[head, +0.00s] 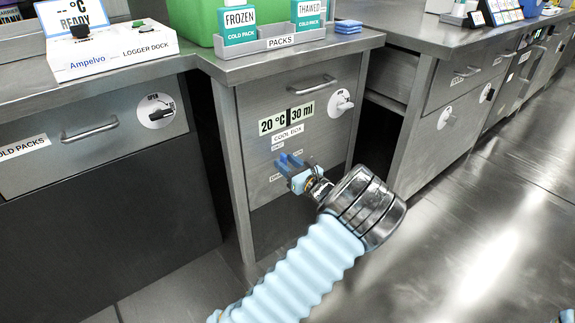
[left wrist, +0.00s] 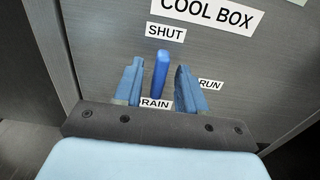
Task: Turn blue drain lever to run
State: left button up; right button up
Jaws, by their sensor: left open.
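The blue drain lever (left wrist: 161,68) sits on the grey cool box front (head: 318,115). In the left wrist view it stands upright, its top toward the SHUT label (left wrist: 165,32). The RUN label (left wrist: 210,84) is to its right, and the drain label (left wrist: 156,104) below is partly covered. My left gripper (left wrist: 159,84) is open, with one blue finger on each side of the lever and a visible gap to both. In the head view my left gripper (head: 289,163) is at the panel and mixes with the lever there. My right gripper is not seen.
The counter holds a packs tray (head: 281,43) and a logger dock (head: 110,50). Another cabinet (head: 440,120) stands to the right. The floor (head: 470,255) at the right is clear.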

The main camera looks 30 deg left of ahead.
pick_arm(q)
jog(key=shift+a, duration=0.1)
grip_shut()
jog(key=shift+r, duration=0.1)
jog(key=shift+w+r+m+p, duration=0.1)
jog(key=shift+m+p, duration=0.3)
jog(key=shift+p, duration=0.35)
jog(key=shift+w+d+f+m+p, duration=0.2)
jog(key=shift+w+f+m+p, duration=0.25)
jog(key=shift+m+p, duration=1.9)
jog(key=shift+w+d+f+m+p, duration=0.35)
jog(key=shift+m+p, duration=1)
jog(key=shift+m, duration=2.05)
jog(key=shift+w+f+m+p, duration=0.25)
jog(key=shift+f+m+p, duration=0.4)
jog(key=shift+m+p, duration=1.7)
jog(key=shift+m+b, duration=0.5)
jog(key=shift+m, duration=0.2)
